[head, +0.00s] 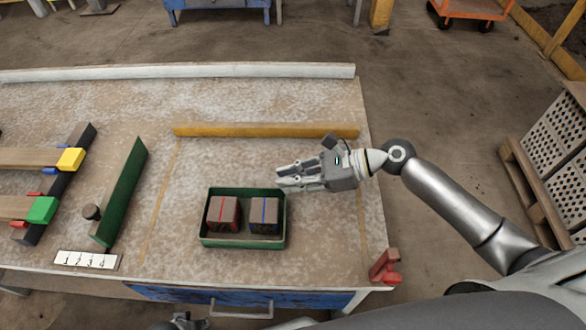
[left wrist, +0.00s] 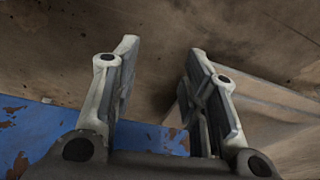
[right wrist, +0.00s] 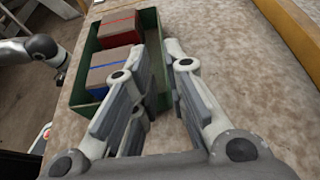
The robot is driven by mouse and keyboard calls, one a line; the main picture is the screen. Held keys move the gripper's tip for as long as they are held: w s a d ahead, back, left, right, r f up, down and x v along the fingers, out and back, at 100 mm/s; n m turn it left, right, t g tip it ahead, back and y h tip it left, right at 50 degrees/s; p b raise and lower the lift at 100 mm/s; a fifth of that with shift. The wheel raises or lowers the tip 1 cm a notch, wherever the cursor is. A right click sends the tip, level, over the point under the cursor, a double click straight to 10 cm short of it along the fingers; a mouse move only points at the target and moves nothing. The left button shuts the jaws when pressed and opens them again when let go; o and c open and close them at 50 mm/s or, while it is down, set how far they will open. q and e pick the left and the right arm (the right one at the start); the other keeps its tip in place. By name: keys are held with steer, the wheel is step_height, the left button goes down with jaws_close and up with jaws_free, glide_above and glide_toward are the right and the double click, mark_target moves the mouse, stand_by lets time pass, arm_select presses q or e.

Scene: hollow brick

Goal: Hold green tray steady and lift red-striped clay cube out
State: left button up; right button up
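The green tray (head: 243,241) sits on the worn table. In it stand the red-striped clay cube (head: 223,213) on the left and a blue-striped cube (head: 264,214) on the right. My right gripper (head: 280,179) is at the tray's far right corner, fingers open. In the right wrist view the fingers (right wrist: 160,50) lie close to the tray's wall (right wrist: 152,30); I cannot tell whether they touch it. The red-striped cube (right wrist: 118,28) is beyond the blue-striped one. My left gripper is open and empty in the left wrist view (left wrist: 160,55), low beside the table's front.
A yellow bar (head: 265,131) lies behind the tray. At left are a green upright board (head: 122,190), a number strip (head: 87,260) and a rack with coloured blocks (head: 60,185). A red clamp (head: 386,267) is at the front right corner. The table's blue front (left wrist: 50,125) is near my left gripper.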

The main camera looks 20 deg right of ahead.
arm_select(q)
steer(key=r, duration=0.2)
steer(key=w+r+b, duration=0.1)
steer(key=r, duration=0.2)
steer(key=shift+w+r, duration=0.1)
arm_select(e)
glide_above(245, 217)
steer(key=w+d, duration=0.4)
step_height(245, 217, down, 3)
steer(key=shift+w+f, duration=0.1)
steer(key=shift+f, duration=0.1)
steer(key=shift+c, duration=0.2)
jaws_close()
